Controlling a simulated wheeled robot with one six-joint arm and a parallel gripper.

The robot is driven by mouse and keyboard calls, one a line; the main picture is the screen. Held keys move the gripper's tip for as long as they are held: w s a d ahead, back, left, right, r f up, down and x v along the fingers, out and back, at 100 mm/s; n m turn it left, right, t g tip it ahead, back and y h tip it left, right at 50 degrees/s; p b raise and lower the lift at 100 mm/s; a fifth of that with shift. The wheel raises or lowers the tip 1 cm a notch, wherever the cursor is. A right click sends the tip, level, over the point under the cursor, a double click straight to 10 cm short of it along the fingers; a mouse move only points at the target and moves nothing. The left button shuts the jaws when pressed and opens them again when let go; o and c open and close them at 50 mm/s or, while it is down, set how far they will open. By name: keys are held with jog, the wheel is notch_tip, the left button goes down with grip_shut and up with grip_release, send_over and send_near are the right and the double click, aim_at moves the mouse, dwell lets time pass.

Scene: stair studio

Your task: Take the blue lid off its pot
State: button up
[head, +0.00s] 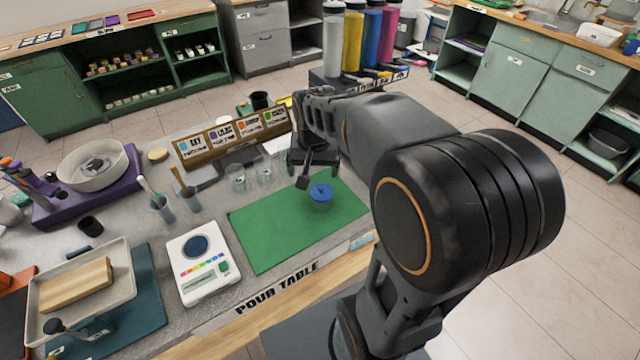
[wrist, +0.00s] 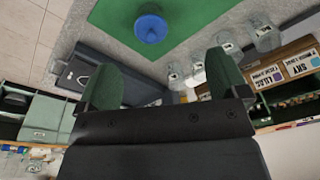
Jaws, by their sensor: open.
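The blue lid (head: 320,191) sits on its small clear pot (head: 321,205), which stands on the green mat (head: 270,236). In the wrist view the round blue lid (wrist: 151,28) lies beyond my fingertips, with the green mat (wrist: 190,18) around it. My gripper (head: 312,168) is just behind and above the pot in the head view, apart from the lid. In the wrist view my gripper (wrist: 162,75) is open, with nothing between its fingers. My arm comes in from the right and hides part of the table's back.
Clear glasses (head: 265,170) and a labelled wooden rack (head: 235,135) stand behind the mat. A white scale (head: 203,268) stands left of it. Tall colour-filled tubes (head: 353,42) stand at the back. The mat around the pot is clear.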

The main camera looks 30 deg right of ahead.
jog(key=shift+o, duration=0.6)
jog(key=w+d+f+m+g+p, duration=0.1)
jog(key=w+d+f+m, duration=0.1)
jog(key=w+d+m, duration=0.1)
jog(key=shift+w+d+f+g, duration=0.3)
jog(key=shift+w+d, duration=0.4)
jog(key=shift+w, duration=0.45)
send_over(321, 188)
jog(key=shift+m, duration=0.3)
notch_tip(321, 188, down, 8)
jog(key=shift+a+r+p, duration=0.1)
jog(key=shift+r+p, duration=0.05)
jog(key=shift+p, duration=0.25)
jog(key=shift+f+p, duration=0.65)
jog(key=shift+f, duration=2.4)
jog(key=c, duration=0.9)
